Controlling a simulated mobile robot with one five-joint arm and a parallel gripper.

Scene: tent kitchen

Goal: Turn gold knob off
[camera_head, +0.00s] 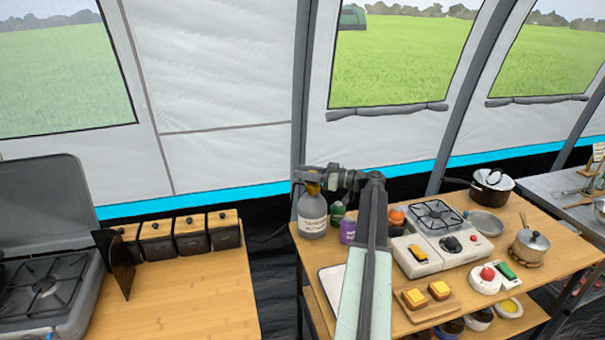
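No thing is clearly a round gold knob. A yellow-gold switch-like piece (418,253) sits on a small white box (408,266) on the right table. Just behind it is a white single-burner stove (447,262) with a black knob (451,244) and a small red button. A white unit (482,284) with a red knob (487,273) and a green piece (506,269) stands to the right. My gripper (304,180) points left at the end of my arm, above the table's back left, over a grey bottle. It is apart from the yellow piece, and its fingers are too small to read.
The grey bottle (312,212), green and purple bottles stand at the table's back left. A board with yellow blocks (414,298) lies in front. Pots (531,244) and a pan (486,222) are at right. Another stove (42,290) and black canisters stand left. A gap separates the tables.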

